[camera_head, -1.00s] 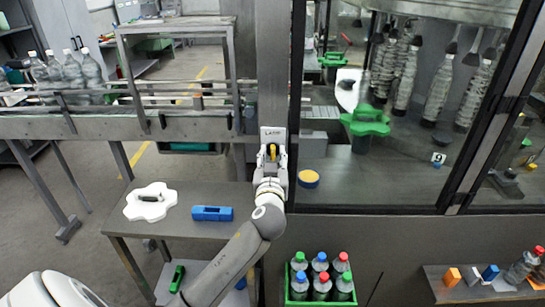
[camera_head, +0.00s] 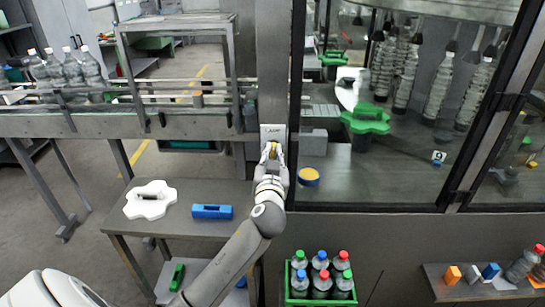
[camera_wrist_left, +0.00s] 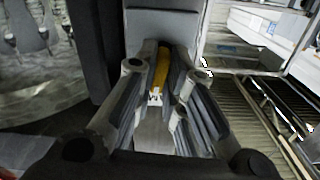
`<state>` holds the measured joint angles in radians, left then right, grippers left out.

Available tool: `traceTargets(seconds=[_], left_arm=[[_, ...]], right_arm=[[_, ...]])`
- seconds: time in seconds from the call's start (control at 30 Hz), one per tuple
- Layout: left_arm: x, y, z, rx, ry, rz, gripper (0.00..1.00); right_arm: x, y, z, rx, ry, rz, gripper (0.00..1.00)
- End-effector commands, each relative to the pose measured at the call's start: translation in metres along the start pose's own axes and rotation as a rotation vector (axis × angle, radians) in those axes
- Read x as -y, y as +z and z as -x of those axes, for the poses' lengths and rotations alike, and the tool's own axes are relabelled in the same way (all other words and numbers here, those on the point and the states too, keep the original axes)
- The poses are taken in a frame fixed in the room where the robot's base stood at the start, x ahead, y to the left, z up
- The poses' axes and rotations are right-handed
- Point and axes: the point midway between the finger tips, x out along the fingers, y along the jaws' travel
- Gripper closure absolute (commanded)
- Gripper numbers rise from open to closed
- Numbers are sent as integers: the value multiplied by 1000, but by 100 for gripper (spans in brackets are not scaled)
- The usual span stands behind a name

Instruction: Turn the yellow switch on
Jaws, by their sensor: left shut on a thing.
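The yellow switch (camera_head: 273,147) is on a light grey plate (camera_head: 266,131) on the grey post beside the glass enclosure. My left gripper (camera_head: 272,152) is at the plate, with its fingers around the switch. In the left wrist view the yellow switch (camera_wrist_left: 160,72) sits between the two fingers of my left gripper (camera_wrist_left: 161,80). The fingers are closed on it and cover its sides. In the head view the fingers hide much of the switch. My right gripper is in neither view.
A side table (camera_head: 195,229) holds a white star wheel (camera_head: 150,200) and a blue block (camera_head: 212,212). A green crate (camera_head: 287,301) of bottles stands below right. The window frame (camera_head: 294,110) is just right of the post. A conveyor (camera_head: 90,127) runs at the left.

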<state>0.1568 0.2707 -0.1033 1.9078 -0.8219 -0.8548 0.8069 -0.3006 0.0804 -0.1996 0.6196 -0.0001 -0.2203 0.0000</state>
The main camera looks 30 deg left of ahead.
Motion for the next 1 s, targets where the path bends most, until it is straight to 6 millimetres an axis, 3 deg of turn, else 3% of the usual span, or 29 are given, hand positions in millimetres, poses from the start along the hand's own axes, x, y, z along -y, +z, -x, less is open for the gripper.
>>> traceTargets(seconds=[1.0], left_arm=[[2,0,0,1,1,-949,100]], right_arm=[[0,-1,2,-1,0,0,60]])
